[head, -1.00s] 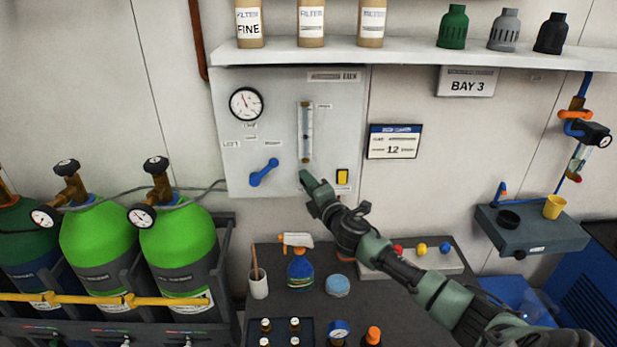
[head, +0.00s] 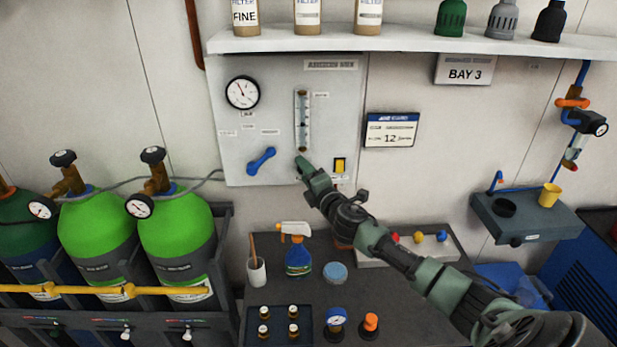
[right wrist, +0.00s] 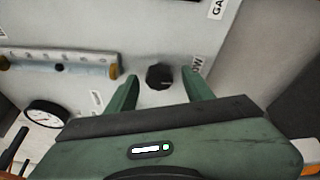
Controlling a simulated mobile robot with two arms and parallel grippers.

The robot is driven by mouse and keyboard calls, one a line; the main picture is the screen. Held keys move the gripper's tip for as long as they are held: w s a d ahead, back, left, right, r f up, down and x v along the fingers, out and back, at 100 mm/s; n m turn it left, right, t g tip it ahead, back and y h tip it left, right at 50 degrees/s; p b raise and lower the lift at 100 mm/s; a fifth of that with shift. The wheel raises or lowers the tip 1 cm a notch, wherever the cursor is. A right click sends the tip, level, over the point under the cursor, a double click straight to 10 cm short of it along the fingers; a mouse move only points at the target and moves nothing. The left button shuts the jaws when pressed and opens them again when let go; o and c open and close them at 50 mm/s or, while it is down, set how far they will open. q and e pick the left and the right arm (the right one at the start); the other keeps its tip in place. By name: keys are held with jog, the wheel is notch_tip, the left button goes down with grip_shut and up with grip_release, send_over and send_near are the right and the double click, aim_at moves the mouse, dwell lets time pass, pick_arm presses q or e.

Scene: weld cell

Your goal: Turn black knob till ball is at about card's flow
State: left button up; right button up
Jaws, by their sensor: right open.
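The black knob (right wrist: 158,76) shows on the panel in the right wrist view, between the two fingertips of my right gripper (right wrist: 158,84). The fingers are open, one on each side, with gaps to the knob. In the head view my right gripper (head: 303,166) is at the panel just below the flow tube (head: 303,121) and hides the knob. The tube also lies across the left of the right wrist view (right wrist: 62,64). The card (head: 391,130) on the wall right of the panel reads 12. My left gripper is not in view.
The panel (head: 232,150) also has a round gauge (head: 242,93), a blue lever (head: 262,160) and a yellow switch (head: 340,165). Below stands a bench with a spray bottle (head: 298,255) and small bottles. Green cylinders (head: 175,225) stand left. A shelf (head: 420,38) runs above.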

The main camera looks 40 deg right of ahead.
jog(key=s+a+b, duration=0.1)
jog(key=s+b, duration=0.1)
jog(key=s, duration=0.5)
jog(key=shift+s+a, duration=0.15)
jog(key=shift+s, duration=0.1)
